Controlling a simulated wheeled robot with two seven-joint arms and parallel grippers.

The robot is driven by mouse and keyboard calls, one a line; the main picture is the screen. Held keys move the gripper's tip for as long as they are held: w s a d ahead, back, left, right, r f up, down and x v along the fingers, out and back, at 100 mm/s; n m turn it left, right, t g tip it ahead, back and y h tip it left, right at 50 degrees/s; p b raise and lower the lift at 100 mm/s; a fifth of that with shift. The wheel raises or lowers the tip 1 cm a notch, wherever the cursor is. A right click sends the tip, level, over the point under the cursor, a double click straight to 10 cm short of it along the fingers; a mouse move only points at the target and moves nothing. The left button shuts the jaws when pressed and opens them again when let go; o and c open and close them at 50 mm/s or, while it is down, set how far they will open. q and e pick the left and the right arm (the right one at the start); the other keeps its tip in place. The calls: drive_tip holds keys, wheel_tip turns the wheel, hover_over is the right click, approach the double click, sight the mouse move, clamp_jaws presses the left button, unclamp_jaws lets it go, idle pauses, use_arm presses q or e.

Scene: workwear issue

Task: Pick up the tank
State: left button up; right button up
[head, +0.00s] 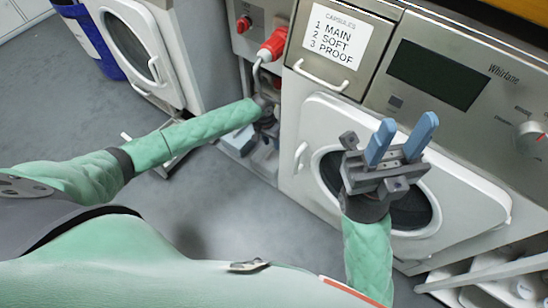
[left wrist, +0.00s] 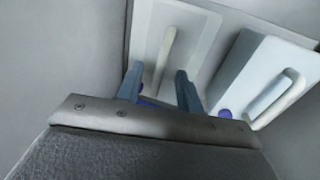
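Two pale boxy things with handles show in the left wrist view. The left one, a white tank-like body (left wrist: 196,40), has a bar handle (left wrist: 165,60) that appears between the fingers of my left gripper (left wrist: 160,88). The right one is a pale blue-white box (left wrist: 247,72) with a looped handle (left wrist: 280,98). I cannot tell which is the tank. The left fingers are apart, and I see no contact with the handle. In the head view my left gripper (head: 267,124) is low in the gap between the machines, partly hidden. My right gripper (head: 402,142) is open and empty before the right machine.
The right washing machine has a round door (head: 462,200) and a labelled capsule drawer (head: 335,40). A white machine (head: 140,45) stands at the left, with a blue bin (head: 90,40) beside it. A red connector (head: 273,45) sticks out above the gap. Grey floor (head: 215,210) is open in front.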

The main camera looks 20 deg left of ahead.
sight(274, 154)
use_arm(q)
drive_tip(key=f, duration=0.2)
drive_tip(key=shift+d+f+b, duration=0.2)
drive_tip(key=shift+f+b, duration=0.2)
clamp_jaws()
drive_tip(key=shift+r, duration=0.1)
